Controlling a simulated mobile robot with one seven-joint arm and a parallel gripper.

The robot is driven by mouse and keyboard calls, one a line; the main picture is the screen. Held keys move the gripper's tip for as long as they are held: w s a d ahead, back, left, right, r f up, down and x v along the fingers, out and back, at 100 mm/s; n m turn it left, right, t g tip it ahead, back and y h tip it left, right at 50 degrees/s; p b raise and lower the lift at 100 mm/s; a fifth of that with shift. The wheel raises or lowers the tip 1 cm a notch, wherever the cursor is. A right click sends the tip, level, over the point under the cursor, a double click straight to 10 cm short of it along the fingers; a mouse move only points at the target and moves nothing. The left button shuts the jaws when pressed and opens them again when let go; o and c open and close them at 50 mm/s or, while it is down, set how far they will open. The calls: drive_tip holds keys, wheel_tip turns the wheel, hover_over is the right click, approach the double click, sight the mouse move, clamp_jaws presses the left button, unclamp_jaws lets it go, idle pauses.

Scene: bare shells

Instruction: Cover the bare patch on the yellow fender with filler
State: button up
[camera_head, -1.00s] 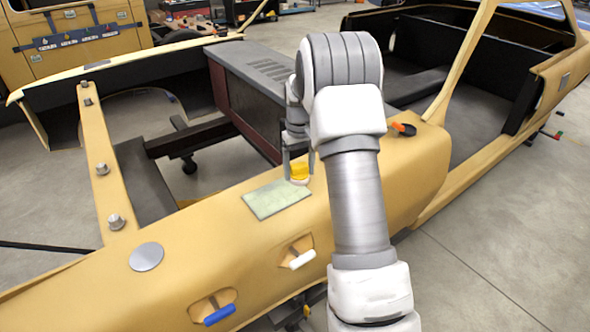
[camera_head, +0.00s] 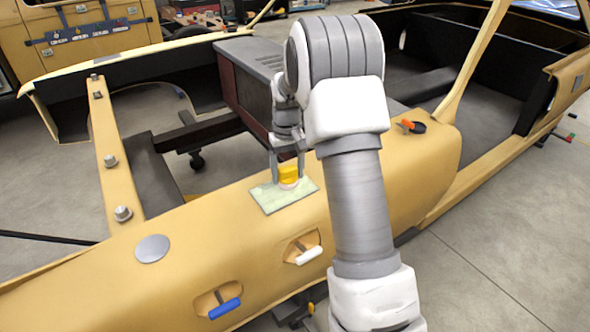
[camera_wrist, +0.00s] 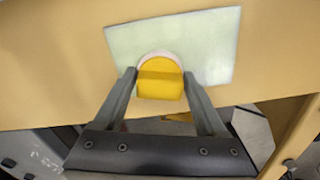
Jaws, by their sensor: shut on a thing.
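My gripper (camera_head: 289,177) is shut on a yellow block with a white rounded base (camera_head: 289,174). The block is at the far edge of a pale green rectangular patch (camera_head: 276,202) on the yellow fender (camera_head: 255,245). In the wrist view the block (camera_wrist: 160,85) overlaps the near edge of the patch (camera_wrist: 205,40), between my two fingers. Whether its white base touches the surface or hovers just above it, I cannot tell. The visible patch looks evenly pale, with faint mottling.
A grey round disc (camera_head: 152,248) lies to the left on the fender. A white handle (camera_head: 309,255) and a blue handle (camera_head: 224,308) sit in recesses on its side. An orange and black item (camera_head: 411,126) lies at the right. The open bay is behind.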

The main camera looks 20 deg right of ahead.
drive_tip(key=shift+s+a+b, duration=0.2)
drive_tip(key=shift+s+a, duration=0.15)
drive_tip(key=shift+a, duration=1.4)
drive_tip(key=shift+s+a+b, duration=0.15)
drive_tip(key=shift+s+a, duration=0.25)
drive_tip(key=shift+a, duration=1.3)
drive_tip(key=shift+s+a+b, duration=0.2)
drive_tip(key=shift+s+a, duration=0.15)
drive_tip(key=shift+a, duration=1.4)
drive_tip(key=shift+f, duration=0.1)
wheel_tip(320, 180, up, 6)
drive_tip(key=p, duration=0.4)
wheel_tip(320, 180, up, 3)
drive_tip(key=shift+r+p, duration=0.1)
drive_tip(key=shift+p, duration=0.95)
